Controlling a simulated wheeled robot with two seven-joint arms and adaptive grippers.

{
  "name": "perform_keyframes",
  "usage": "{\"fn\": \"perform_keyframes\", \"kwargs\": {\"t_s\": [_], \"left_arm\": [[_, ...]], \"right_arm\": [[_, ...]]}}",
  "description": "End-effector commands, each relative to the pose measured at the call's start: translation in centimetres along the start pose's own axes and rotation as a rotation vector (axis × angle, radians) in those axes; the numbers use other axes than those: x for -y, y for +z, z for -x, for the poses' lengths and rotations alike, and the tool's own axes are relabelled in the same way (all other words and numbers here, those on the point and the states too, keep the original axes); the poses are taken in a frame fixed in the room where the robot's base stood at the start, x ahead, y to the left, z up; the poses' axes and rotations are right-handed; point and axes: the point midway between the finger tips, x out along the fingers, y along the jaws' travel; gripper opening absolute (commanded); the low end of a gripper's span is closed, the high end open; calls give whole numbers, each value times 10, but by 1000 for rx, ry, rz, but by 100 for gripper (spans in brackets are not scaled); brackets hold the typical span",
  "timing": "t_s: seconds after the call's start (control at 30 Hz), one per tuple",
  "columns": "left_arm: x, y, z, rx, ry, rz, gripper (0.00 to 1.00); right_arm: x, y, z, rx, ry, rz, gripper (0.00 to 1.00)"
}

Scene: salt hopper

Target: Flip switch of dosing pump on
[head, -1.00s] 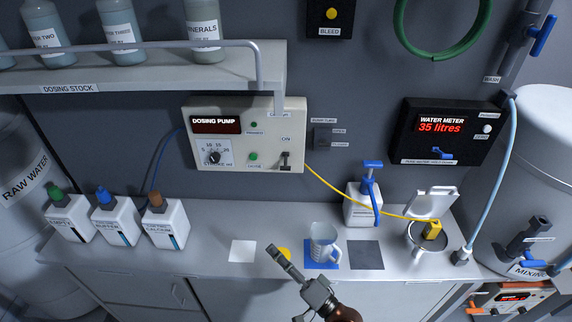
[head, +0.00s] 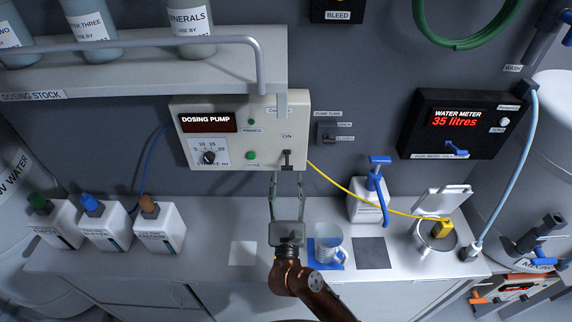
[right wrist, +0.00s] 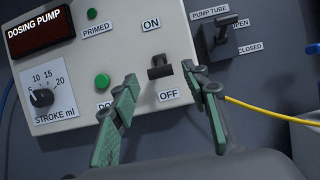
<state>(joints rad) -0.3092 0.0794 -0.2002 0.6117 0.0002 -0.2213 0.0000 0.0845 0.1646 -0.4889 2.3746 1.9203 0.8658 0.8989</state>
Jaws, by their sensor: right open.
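The dosing pump (head: 240,131) is a pale wall box with a dark display, a stroke dial and green buttons. Its black switch (head: 287,159) is at the lower right of its face. In the right wrist view the switch (right wrist: 159,67) sits between the ON label above and the OFF label below, and its lever appears to point down. My right gripper (head: 286,180) is open, just below the switch, fingers pointing up at it. In the right wrist view the gripper (right wrist: 160,80) has its green-padded fingers either side of the switch's lower area, with nothing between them. My left gripper is out of view.
A pump tube switch (head: 327,133) is right of the pump, and a yellow tube (head: 350,192) runs to a metal cup. A clear measuring jug (head: 328,243) stands on a blue mat near my right arm. A shelf (head: 140,75) overhangs at upper left.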

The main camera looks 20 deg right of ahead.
Motion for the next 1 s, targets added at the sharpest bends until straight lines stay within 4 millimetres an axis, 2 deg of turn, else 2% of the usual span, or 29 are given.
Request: {"fn": "perform_keyframes", "kwargs": {"t_s": [0.1,0.3,0.47,0.67,1.0], "left_arm": [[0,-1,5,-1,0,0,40],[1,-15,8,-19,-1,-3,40],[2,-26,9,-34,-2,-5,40],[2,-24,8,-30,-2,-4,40],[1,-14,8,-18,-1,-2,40]], "right_arm": [[0,3,-20,3,0,2,42],[-1,1,-41,2,2,2,42],[-1,0,-46,1,2,2,42],[-2,0,-45,1,3,1,41],[-2,0,-45,1,4,1,18]]}}
